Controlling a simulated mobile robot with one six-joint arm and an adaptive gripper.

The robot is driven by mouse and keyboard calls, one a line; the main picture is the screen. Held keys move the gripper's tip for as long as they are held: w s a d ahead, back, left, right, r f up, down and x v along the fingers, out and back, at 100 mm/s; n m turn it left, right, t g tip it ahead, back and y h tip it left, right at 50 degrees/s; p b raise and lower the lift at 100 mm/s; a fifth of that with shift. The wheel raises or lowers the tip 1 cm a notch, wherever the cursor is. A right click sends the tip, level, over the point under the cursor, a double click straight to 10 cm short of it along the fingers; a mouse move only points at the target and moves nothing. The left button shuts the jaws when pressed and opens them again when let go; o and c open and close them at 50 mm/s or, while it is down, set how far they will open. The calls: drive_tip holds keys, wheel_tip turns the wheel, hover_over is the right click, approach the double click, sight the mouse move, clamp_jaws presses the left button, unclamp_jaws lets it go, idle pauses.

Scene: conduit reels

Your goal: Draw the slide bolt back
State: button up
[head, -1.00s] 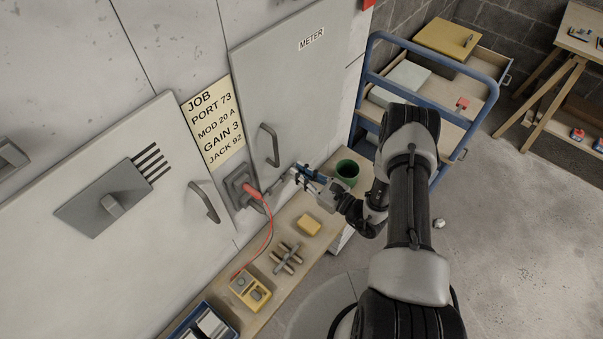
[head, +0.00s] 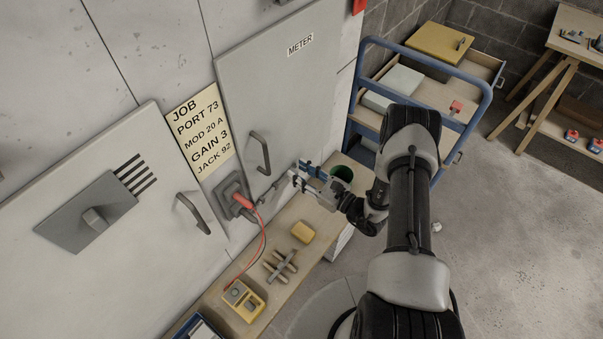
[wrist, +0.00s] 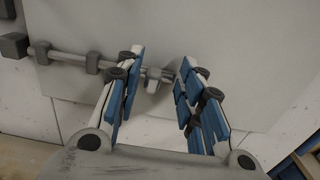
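The slide bolt (wrist: 68,57) is a grey metal rod in the wrist view. It runs through brackets across the lower part of a pale grey door, from a dark block at the left to a short knob (wrist: 153,80) near the middle. My gripper (wrist: 162,62) is open, with one blue-padded finger on each side of the knob. The left finger hides part of the rod, and I cannot tell whether it touches. In the head view my gripper (head: 308,177) is at the lower right of the METER door (head: 290,95); the bolt is mostly hidden there.
A blue-framed cart (head: 484,100) stands behind my arm.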

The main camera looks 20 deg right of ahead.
drive_tip(key=v, duration=1.2)
drive_tip(key=shift+a, duration=0.1)
drive_tip(key=s+a+r+n+g+y, duration=0.1)
drive_tip(key=s+a+r+n+g, duration=0.1)
drive_tip(key=a+r+n+g, duration=0.35)
drive_tip(key=s+a+r+n+g, duration=0.2)
drive_tip(key=a+r+n+g, duration=0.15)
drive_tip(key=r+n, duration=0.4)
drive_tip(key=s+a+r+n+g+y, duration=0.1)
drive_tip(key=s+a+r+n+g, duration=0.3)
drive_tip(key=r, duration=0.5)
drive_tip(key=s+d+r+n+t+h, duration=0.3)
drive_tip(key=s+d+r+n+h, duration=0.1)
drive_tip(key=s+r+n+h, duration=0.7)
drive_tip(key=shift+d+r+n+h, duration=0.35)
drive_tip(key=shift+r+h, duration=0.25)
drive_tip(key=shift+h, duration=0.2)
